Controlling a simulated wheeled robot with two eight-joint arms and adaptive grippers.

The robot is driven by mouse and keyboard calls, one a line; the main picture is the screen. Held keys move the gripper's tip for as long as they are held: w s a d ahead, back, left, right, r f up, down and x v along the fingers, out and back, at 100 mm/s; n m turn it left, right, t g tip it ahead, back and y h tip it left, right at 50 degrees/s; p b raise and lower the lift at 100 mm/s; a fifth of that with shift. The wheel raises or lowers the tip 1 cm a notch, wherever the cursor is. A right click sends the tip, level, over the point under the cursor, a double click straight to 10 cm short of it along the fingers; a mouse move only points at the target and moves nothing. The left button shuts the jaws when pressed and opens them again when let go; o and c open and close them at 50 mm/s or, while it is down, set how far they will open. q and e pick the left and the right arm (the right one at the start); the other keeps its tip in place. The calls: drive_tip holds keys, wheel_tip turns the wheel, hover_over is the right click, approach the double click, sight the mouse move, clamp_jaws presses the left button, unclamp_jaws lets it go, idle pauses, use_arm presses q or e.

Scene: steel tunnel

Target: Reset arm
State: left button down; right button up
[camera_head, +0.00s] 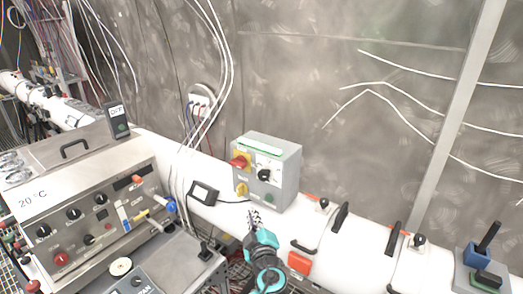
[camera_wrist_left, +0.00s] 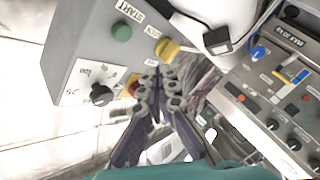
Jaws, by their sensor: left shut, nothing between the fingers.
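My left gripper (camera_head: 254,218) points up from the bottom middle of the head view, below a grey control box (camera_head: 268,172). Its dark fingers are closed together with nothing between them, and the teal wrist shows beneath. The left wrist view shows the fingers (camera_wrist_left: 165,78) in front of the same box (camera_wrist_left: 88,60). The box has a red-and-yellow switch (camera_head: 240,161), a black knob (camera_head: 264,175), a yellow knob (camera_head: 241,189) and a green button (camera_wrist_left: 121,32). The fingers partly cover the red-and-yellow switch in the wrist view. I cannot tell whether they touch the box. My right gripper is not in view.
A steel instrument panel (camera_head: 92,214) with knobs and coloured handles stands at the left. A white pipe (camera_head: 335,238) with black handles runs across behind my gripper. A small black-framed device (camera_head: 203,193) hangs beside the box. White cables (camera_head: 226,70) hang down the grey wall.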

use_arm(q)
drive_tip(key=s+a+f+m+g+b, duration=0.1)
drive_tip(key=s+a+f+g, duration=0.15)
drive_tip(key=a, duration=0.25)
drive_tip(key=s+a+f+m+g+y+b, duration=0.1)
drive_tip(key=s+a+f+m+g, duration=0.1)
drive_tip(key=s+a, duration=0.3)
drive_tip(key=s+a+f+m+g+b, duration=0.1)
drive_tip(key=s+a+f+g+b, duration=0.15)
drive_tip(key=a, duration=0.35)
drive_tip(key=s+f+m+g+h+b, duration=0.1)
drive_tip(key=s+f+m+h, duration=0.1)
drive_tip(key=s, duration=0.5)
drive_tip(key=s+f+m+g+h+b, duration=0.1)
drive_tip(key=s+f+m+h, duration=0.1)
drive_tip(key=s+f+m, duration=0.3)
drive_tip(key=s+f, duration=0.1)
drive_tip(key=s, duration=0.2)
drive_tip(key=shift+a+g, duration=0.3)
drive_tip(key=shift+a, duration=0.1)
drive_tip(key=shift+s, duration=0.1)
